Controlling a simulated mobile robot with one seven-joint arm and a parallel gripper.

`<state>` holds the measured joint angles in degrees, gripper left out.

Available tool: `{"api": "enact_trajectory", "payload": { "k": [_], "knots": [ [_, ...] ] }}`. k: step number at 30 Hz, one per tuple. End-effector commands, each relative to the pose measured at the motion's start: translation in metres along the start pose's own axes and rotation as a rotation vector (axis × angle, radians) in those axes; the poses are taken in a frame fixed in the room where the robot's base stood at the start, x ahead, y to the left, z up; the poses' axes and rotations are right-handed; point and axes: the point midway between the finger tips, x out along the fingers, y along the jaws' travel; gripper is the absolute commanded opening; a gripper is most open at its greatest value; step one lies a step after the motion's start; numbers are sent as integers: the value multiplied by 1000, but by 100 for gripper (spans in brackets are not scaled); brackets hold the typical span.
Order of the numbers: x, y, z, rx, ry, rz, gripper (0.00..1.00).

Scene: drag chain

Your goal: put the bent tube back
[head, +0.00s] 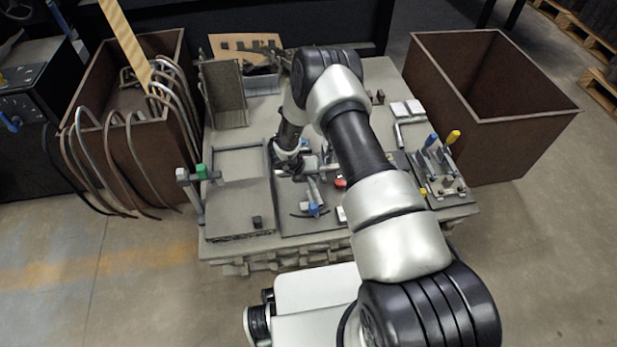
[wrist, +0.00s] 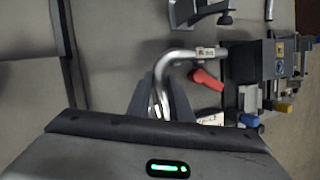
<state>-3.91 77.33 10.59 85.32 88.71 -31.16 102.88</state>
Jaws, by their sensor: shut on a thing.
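The bent tube (wrist: 180,56) is a shiny silver metal tube with a rounded bend and a small pale label near one end. In the wrist view my gripper (wrist: 160,98) is shut on one leg of it. The other leg points right toward a black block (wrist: 246,62) with a yellow label; I cannot tell whether they touch. In the head view my gripper (head: 288,163) is low over the middle of the worktable (head: 240,132), and the tube is hard to make out there, partly hidden by my arm.
A red handle (wrist: 206,80) lies close right of the tube. A brown bin (head: 150,50) with several curved tubes is at left; an empty brown bin (head: 500,150) is at right.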

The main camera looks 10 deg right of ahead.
Motion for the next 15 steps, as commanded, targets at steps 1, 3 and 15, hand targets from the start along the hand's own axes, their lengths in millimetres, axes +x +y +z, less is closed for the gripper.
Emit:
{"api": "enact_trajectory", "payload": {
  "k": [1, 3, 15],
  "knots": [
    [-4, 1, 2, 1, 0, 3, 0],
    [-6, 0, 2, 1, 0, 3, 0],
    [-8, 0, 3, 1, 0, 3, 0]
  ]
}}
